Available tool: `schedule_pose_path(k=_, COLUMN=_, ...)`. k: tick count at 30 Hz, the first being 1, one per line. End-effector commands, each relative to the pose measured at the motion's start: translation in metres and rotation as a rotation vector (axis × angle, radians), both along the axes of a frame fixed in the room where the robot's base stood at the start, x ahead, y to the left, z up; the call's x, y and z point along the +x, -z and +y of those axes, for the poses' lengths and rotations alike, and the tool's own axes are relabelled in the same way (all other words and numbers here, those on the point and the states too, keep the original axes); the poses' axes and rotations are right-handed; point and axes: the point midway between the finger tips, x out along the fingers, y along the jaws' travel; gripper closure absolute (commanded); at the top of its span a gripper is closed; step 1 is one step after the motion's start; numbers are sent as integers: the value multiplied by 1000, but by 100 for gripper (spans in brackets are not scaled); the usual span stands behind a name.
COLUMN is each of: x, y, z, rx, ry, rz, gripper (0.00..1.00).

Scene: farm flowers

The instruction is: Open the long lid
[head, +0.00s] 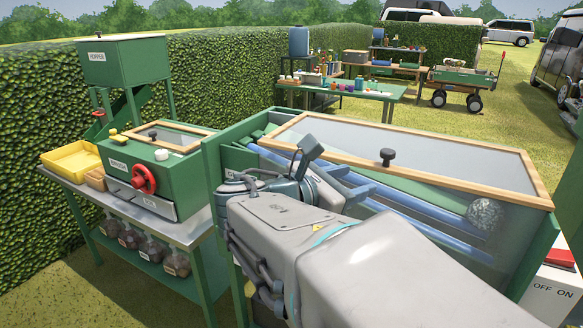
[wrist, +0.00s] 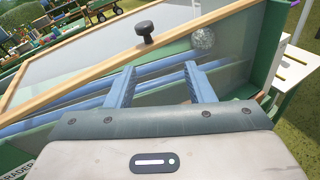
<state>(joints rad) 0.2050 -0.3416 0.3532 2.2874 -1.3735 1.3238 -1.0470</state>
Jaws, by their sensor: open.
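The long lid (head: 420,149) is a clear panel in a pale wooden frame on top of a long green machine. A black knob (head: 388,157) stands on it near its front edge. The lid looks down; I cannot tell whether its edge is lifted slightly. In the wrist view, the lid (wrist: 95,55) crosses the upper left, with its knob (wrist: 146,31) above and ahead of my fingers. My gripper (head: 352,180) is open and empty, in front of the lid's front edge. Its blue fingers also show spread apart in the wrist view (wrist: 160,76), just short of the wooden frame.
Blue rails (head: 430,222) and a grey mesh ball (head: 484,213) show inside the machine. A smaller green box with a red wheel (head: 144,179) stands on a bench at left, under a hopper (head: 122,62). An OFF/ON switch box (head: 553,290) stands at right.

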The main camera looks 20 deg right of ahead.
Motion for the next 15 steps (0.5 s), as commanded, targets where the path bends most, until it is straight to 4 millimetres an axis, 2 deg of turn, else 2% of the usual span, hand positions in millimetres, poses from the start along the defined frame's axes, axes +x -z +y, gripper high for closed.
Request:
schedule_pose_path(k=1, x=5, y=5, z=1, rx=-60, ry=-13, rz=32, gripper=52)
schedule_pose_path(k=3, x=10, y=-2, z=3, rx=-129, ry=-28, rz=69, gripper=52)
schedule_pose_path(k=8, x=17, y=-10, z=2, rx=-197, ry=-39, rz=104, gripper=52)
schedule_pose_path(k=11, x=20, y=-12, z=-8, rx=-200, ry=-40, rz=107, gripper=52)
schedule_pose_path(k=15, x=28, y=-11, z=-33, rx=-198, ry=-38, rz=107, gripper=52)
